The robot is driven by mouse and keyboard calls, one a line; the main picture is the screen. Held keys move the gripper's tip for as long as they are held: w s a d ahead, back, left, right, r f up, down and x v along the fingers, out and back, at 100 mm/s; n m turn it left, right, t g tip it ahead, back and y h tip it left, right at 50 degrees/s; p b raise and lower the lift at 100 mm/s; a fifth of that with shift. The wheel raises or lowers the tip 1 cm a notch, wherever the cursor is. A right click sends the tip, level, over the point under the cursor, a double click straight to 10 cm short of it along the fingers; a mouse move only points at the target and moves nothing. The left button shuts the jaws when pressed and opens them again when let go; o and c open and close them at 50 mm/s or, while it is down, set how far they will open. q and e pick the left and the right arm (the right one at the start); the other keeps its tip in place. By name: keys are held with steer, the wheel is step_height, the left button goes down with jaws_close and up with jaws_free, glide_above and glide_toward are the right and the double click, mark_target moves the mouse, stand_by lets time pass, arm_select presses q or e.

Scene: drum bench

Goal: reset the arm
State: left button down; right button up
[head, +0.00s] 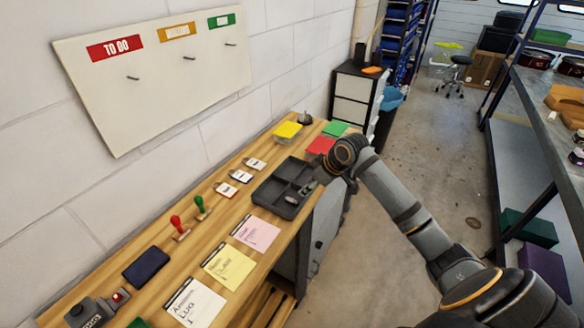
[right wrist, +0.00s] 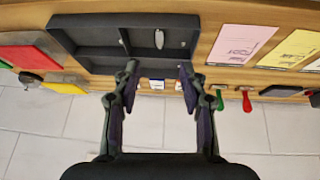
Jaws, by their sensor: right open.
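My right arm reaches in from the lower right of the head view. Its gripper (head: 312,187) is over the right edge of the dark compartment tray (head: 290,209) on the wooden bench. In the right wrist view the gripper (right wrist: 159,72) is open, its two fingers apart with nothing between them. The tray (right wrist: 83,52) shows just beyond the fingertips there, with a small light oval object (right wrist: 159,39) in one compartment. My left gripper is in neither view.
Pink (head: 256,233), yellow (head: 229,265) and white (head: 195,303) note sheets line the bench's front edge. Red (head: 178,228) and green (head: 202,207) stamps and small tags (head: 226,188) stand behind. A board (head: 160,80) hangs on the wall. A shelf rack (head: 535,140) stands right; floor between is open.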

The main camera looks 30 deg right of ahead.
steer(key=s+a+f+g, duration=0.1)
steer(key=s+a+f, duration=0.4)
steer(key=s+f, duration=0.15)
steer(key=s+a+f+m+h, duration=0.2)
steer(key=s+m, duration=0.1)
steer(key=s, duration=0.6)
steer(key=s+a+f+m+h, duration=0.1)
steer(key=s+a+f+m, duration=0.15)
steer(key=s, duration=0.55)
step_height(320, 180, down, 24)
steer(key=s+d+g, duration=0.2)
steer(key=s+d+f+g, duration=0.1)
steer(key=s+f, duration=1.7)
steer(key=s, duration=0.1)
steer(key=shift+d, duration=0.35)
